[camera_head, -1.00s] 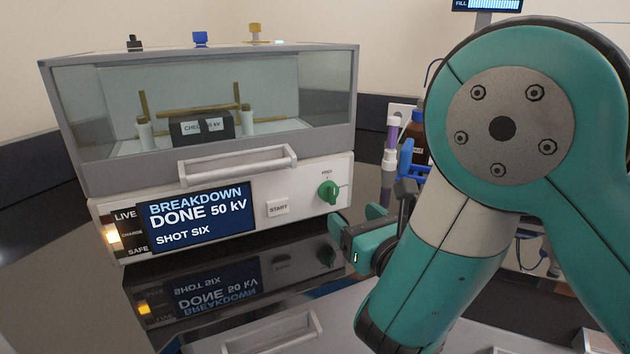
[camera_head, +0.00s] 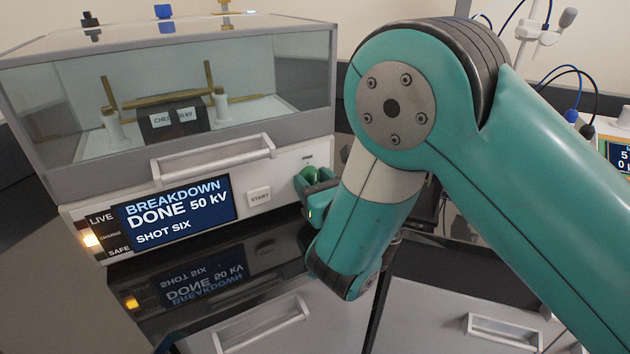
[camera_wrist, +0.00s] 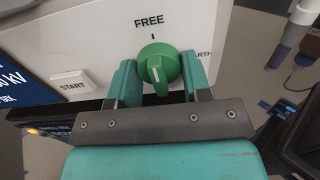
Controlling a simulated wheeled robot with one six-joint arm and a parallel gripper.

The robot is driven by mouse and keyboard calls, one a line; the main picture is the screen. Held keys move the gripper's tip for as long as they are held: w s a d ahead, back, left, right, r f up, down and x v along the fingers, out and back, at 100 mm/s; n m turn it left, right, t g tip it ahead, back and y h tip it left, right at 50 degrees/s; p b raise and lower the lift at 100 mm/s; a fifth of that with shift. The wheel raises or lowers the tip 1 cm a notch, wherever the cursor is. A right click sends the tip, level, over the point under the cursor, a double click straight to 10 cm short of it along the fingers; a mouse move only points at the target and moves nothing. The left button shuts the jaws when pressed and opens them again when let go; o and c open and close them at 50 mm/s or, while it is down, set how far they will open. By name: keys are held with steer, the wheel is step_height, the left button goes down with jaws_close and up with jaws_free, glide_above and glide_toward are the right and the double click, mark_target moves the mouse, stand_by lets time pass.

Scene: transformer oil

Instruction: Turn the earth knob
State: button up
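The green earth knob (camera_wrist: 158,66) is on the tester's front panel, with its white mark pointing up toward the word FREE. A partly hidden EARTH label (camera_wrist: 203,54) is to its right. My gripper (camera_wrist: 158,80) has its two fingers on either side of the knob in the wrist view, with a thin gap on the right; I cannot tell whether the left finger touches. In the head view my gripper (camera_head: 314,190) is at the panel and partly hides the knob (camera_head: 310,174). The tester (camera_head: 290,165) has a clear-walled lid section on top.
The screen (camera_head: 175,212) reads BREAKDOWN DONE 50 kV, SHOT SIX. A START button (camera_head: 259,197) is left of the knob. An amber lamp (camera_head: 91,240) glows between LIVE and SAFE. The lid handle (camera_head: 212,159) projects above the panel. A glossy dark worktop lies in front.

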steer(key=shift+c, duration=0.7)
steer(key=shift+m, duration=0.3)
steer(key=m+b, duration=0.1)
steer(key=m, duration=0.3)
steer(key=shift+s+f, duration=0.1)
steer(key=m+b, duration=0.1)
steer(key=m, duration=0.3)
steer(key=shift+a, duration=0.1)
steer(key=m+b, duration=0.1)
steer(key=m, duration=0.3)
steer(key=shift+m, duration=0.3)
steer(key=m+b, duration=0.1)
steer(key=m, duration=0.3)
steer(key=shift+s+m+b, duration=0.1)
steer(key=shift+m+b, duration=0.2)
steer(key=o, duration=0.9)
steer(key=shift+r, duration=0.25)
